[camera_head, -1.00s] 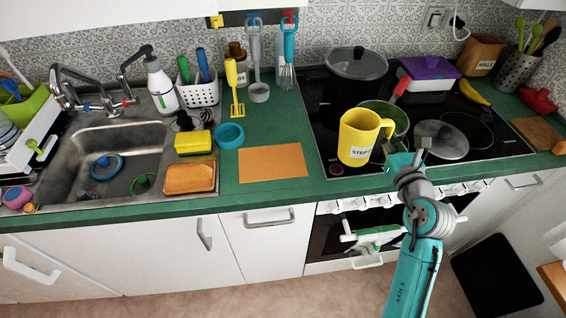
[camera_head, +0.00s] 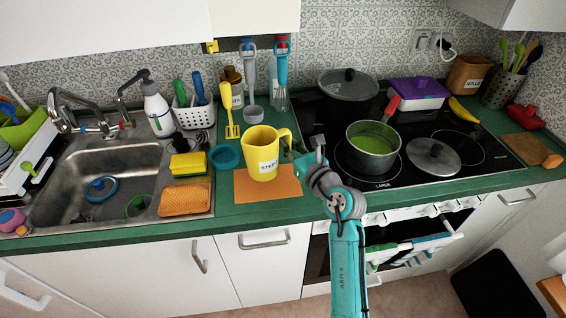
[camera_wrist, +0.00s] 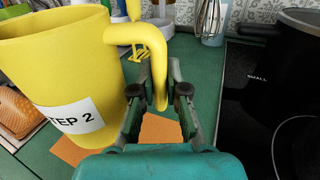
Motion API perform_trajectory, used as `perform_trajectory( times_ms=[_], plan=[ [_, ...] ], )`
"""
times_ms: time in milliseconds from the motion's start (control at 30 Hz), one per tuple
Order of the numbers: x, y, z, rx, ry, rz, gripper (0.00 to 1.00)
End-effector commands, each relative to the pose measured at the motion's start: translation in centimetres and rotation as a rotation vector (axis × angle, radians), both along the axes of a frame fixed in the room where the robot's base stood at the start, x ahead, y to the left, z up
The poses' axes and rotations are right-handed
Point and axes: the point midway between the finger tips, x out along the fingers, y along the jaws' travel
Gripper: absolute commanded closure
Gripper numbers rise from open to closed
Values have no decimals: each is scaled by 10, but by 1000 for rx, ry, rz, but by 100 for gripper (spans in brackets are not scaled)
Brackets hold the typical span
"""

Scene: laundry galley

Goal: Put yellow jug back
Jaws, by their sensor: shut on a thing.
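The yellow jug (camera_head: 262,156) has a white label reading "STEP 2" and stands upright over the orange mat (camera_head: 268,190) on the green counter. I cannot tell whether its base touches the mat. My gripper (camera_head: 300,152) is at the jug's right side, shut on its handle. In the wrist view the jug (camera_wrist: 60,75) fills the left, and its handle passes down between the fingers of my gripper (camera_wrist: 160,95). The orange mat (camera_wrist: 160,130) shows below the handle. The jug's inside bottom is hidden.
A teal bowl (camera_head: 227,157) and a yellow sponge (camera_head: 188,164) lie left of the jug, beside the sink (camera_head: 110,185). The hob (camera_head: 330,165) is to the right with a pot of green contents (camera_head: 373,146). Utensils hang behind.

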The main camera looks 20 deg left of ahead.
Motion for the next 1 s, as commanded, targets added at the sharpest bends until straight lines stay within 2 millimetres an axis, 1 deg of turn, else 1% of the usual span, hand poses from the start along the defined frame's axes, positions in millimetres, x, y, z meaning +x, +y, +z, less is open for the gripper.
perform_trajectory(
  times_ms=[33,167,300,433,533,867,900,1000],
  plan=[
    [0,0,-6,1,2,0,100],
    [0,0,-15,1,0,0,100],
    [0,0,-33,0,2,0,100],
    [0,0,-47,2,1,0,100],
    [0,0,-51,0,-1,-1,100],
    [0,0,-53,1,-1,-1,100],
    [0,0,-54,1,0,-1,85],
    [0,0,-53,1,-1,-1,62]
  ],
)
